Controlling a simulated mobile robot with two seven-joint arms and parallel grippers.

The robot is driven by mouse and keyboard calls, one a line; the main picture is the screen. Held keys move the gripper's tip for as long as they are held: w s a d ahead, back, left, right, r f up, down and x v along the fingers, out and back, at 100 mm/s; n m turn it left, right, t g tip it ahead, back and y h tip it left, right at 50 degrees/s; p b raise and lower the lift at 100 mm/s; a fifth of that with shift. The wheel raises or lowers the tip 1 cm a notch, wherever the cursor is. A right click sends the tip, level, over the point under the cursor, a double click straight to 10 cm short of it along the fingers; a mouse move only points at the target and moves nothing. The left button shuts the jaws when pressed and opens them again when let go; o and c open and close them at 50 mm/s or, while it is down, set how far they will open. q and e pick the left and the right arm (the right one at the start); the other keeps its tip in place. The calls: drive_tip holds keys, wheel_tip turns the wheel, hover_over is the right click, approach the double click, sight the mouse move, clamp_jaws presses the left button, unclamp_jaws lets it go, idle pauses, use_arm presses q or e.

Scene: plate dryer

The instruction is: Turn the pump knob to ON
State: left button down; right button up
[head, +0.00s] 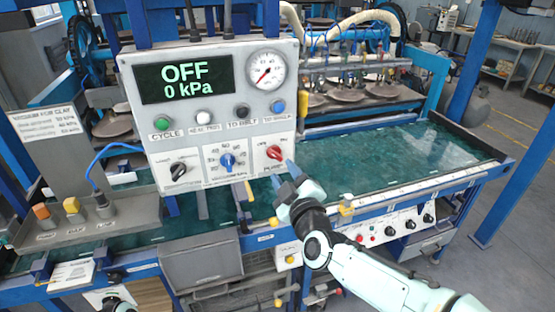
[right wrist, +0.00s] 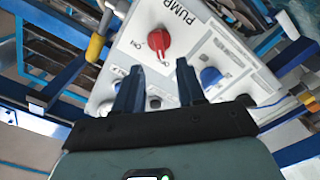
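The control panel (head: 215,115) has a display (head: 184,79) reading OFF and 0 kPa. The red pump knob (head: 275,153) is at the panel's lower right. It also shows in the right wrist view (right wrist: 159,40), beside the PUMP label, with position labels around it. My right gripper (head: 283,176) is just below and right of the knob in the head view. In the right wrist view its two fingers (right wrist: 159,72) are apart with nothing between them. The knob lies beyond the fingertips, roughly centred between them, and looks untouched. My left gripper is not clearly in view.
A blue dial (head: 227,161) and a black knob (head: 178,171) sit left of the pump knob. A row of buttons (head: 203,117) and a round gauge (head: 266,70) are above. Blue frame rails (head: 420,188) and a green bed (head: 380,165) lie behind my right arm.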

sight(275, 156)
drive_tip(key=p+x, duration=0.1)
drive_tip(key=x, duration=0.5)
drive_tip(key=shift+w, duration=0.25)
drive_tip(key=shift+c, duration=0.3)
clamp_jaws()
